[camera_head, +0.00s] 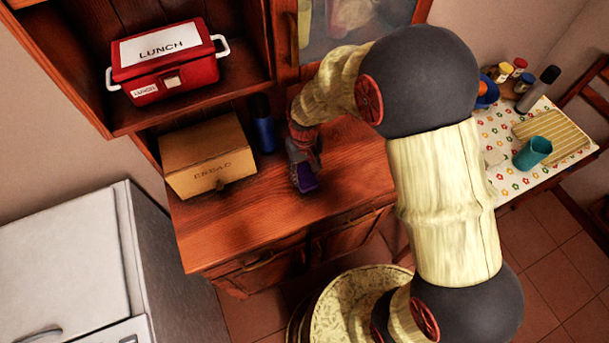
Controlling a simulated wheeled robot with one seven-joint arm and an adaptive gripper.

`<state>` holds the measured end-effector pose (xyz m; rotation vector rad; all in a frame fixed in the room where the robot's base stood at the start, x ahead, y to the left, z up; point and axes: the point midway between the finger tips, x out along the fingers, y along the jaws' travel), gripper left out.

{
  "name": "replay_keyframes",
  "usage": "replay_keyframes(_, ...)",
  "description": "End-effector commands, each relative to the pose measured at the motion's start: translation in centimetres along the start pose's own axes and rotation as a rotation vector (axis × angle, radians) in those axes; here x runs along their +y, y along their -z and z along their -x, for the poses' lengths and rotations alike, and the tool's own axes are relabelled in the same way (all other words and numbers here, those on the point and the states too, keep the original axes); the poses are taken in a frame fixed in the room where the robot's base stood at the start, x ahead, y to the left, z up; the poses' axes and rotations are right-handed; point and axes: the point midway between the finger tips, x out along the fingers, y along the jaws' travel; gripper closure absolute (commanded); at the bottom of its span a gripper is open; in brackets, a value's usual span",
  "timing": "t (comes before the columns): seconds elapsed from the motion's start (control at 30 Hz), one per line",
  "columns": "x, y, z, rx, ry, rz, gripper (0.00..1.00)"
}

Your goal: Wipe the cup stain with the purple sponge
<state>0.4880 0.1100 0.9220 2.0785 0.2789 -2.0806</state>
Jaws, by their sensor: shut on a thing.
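The purple sponge (306,180) is at the end of my arm, low over the wooden cabinet top (240,222). My gripper (303,168) is shut on the sponge and points down. I cannot tell whether the sponge touches the wood. A faint dark patch shows on the cabinet top left of the sponge, and I cannot tell whether it is the cup stain or a shadow.
A bread box (208,158) and a dark blue bottle (264,124) stand behind on the cabinet top. A red lunch box (168,66) sits on the shelf above. The cabinet top's front left is clear.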

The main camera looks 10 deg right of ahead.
Motion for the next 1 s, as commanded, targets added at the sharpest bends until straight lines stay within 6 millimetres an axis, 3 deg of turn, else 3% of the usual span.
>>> replay_keyframes(0.4,0.3,0.8,3.9,0.0,0.0,-0.002,0.93)
replay_keyframes(1.0,0.3,0.9,4.1,0.0,0.0,-0.002,0.93)
